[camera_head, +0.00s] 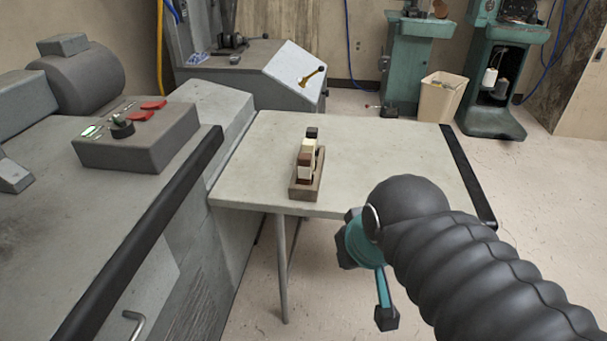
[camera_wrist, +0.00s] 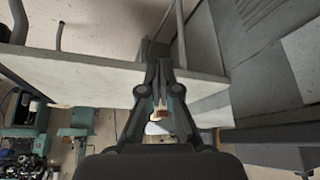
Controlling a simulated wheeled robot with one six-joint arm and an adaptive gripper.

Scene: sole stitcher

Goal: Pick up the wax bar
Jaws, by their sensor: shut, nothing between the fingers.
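A small wooden holder (camera_head: 305,190) stands on the pale table, near its front left. Several upright bars sit in it in a row: white, brown, cream and dark ones. I take a cream one (camera_head: 309,146) to be the wax bar, but I cannot tell for sure. My gripper (camera_wrist: 160,64) is shut and empty in the wrist view, its fingertips together in front of the table's edge. A small brown and pale thing shows through the gap between its finger links, perhaps the holder. In the head view my arm is at the lower right, apart from the holder.
The table (camera_head: 390,165) is bare around the holder, with a black strip (camera_head: 467,175) along its right edge. A grey machine with a control box (camera_head: 137,138) fills the left. A sloped console stands behind the table. Green machines and a beige bin (camera_head: 442,98) stand farther back.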

